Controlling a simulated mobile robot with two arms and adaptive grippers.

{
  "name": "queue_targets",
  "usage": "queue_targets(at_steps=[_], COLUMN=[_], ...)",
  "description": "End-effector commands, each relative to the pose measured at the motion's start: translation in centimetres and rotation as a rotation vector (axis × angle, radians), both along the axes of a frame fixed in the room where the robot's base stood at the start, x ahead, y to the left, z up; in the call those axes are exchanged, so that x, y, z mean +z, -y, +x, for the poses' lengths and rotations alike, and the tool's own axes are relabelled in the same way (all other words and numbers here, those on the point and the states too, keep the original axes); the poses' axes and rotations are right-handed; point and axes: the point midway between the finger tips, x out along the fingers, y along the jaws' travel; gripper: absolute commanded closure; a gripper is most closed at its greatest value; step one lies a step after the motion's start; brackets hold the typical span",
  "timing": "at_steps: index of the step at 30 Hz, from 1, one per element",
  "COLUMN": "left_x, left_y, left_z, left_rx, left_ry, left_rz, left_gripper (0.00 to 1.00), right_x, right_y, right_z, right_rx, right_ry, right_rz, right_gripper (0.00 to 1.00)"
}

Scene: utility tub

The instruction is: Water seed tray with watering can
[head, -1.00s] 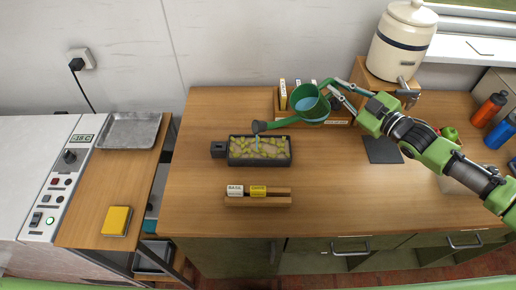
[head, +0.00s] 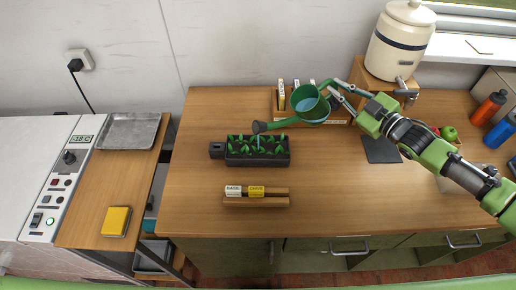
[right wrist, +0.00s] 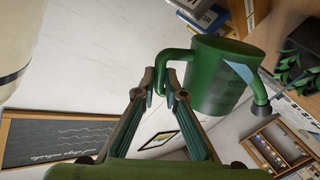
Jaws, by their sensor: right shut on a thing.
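My right gripper (head: 344,92) is shut on the handle of the green watering can (head: 310,105). It holds the can tilted in the air, with its spout pointing left over the seed tray (head: 283,160). Water shows inside the can, and a thin blue stream runs from the spout to the tray. The black seed tray stands on the wooden worktop and holds several green seedlings in dark soil. In the right wrist view the fingers (right wrist: 168,92) close around the can's handle, and the tray shows at the right edge. My left gripper is not in view.
Another packet rack (head: 340,117) stands behind the can. A cream dispenser (head: 402,42) stands at the back right, with orange (head: 489,107) and blue bottles further right. The worktop's front middle is clear.

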Motion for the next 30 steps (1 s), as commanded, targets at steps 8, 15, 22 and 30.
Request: queue_targets(at_steps=[8, 15, 22, 30], left_x=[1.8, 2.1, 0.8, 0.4], left_y=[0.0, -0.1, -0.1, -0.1], left_z=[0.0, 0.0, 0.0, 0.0], left_rx=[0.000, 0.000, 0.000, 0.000], left_ry=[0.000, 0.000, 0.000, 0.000], left_rz=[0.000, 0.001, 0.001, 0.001], left_gripper=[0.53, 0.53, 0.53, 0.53], right_x=[2.1, 2.1, 0.2, 0.5], right_y=[0.0, -0.1, -0.1, 0.0], right_z=[0.0, 0.0, 0.0, 0.1], right_rx=[0.001, 0.001, 0.001, 0.003], right_ry=[0.004, 0.000, 0.004, 0.004], right_rz=[0.003, 0.003, 0.004, 0.008], right_gripper=[1.00, 1.00, 1.00, 1.00])
